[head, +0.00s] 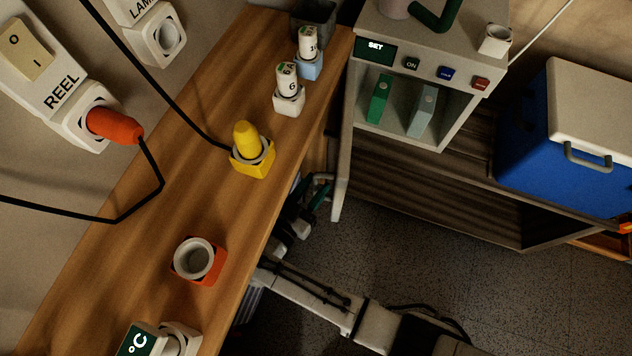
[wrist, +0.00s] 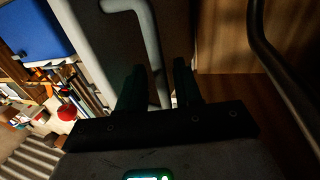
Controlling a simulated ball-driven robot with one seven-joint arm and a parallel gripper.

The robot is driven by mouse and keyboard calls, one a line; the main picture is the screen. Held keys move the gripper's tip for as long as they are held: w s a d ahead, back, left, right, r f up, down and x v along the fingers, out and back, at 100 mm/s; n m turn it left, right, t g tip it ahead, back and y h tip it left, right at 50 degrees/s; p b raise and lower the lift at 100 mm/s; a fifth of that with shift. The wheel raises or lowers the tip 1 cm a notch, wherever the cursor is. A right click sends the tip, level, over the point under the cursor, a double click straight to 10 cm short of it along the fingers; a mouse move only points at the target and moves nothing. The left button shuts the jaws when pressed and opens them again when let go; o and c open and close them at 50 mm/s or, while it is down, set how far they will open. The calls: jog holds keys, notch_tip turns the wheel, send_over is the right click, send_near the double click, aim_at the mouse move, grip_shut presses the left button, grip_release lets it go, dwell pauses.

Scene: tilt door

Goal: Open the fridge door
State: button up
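The fridge looks like the pale cabinet (head: 440,140) with the SET display; its front compartment is open to view, with a green carton and a grey carton inside. A pale door panel (head: 341,185) stands out from its left side, seen nearly edge-on. The door panel also shows in the wrist view (wrist: 88,30). A grey bar handle (wrist: 150,45) runs down from it between the fingers of my gripper (wrist: 158,88). The fingers are apart, with a small gap beside the handle. In the head view my gripper (head: 312,195) is by the door's left face, partly hidden by the counter.
A wooden counter (head: 215,185) with several sockets and plugs runs along the left, its edge close to my arm. A blue cooler (head: 575,140) with a white lid stands at the right. Speckled floor (head: 420,255) is clear in front of the cabinet. A dark curved bar (wrist: 275,60) is at the wrist view's right.

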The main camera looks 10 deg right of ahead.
jog(key=v, duration=0.6)
jog(key=shift+s+a, duration=0.1)
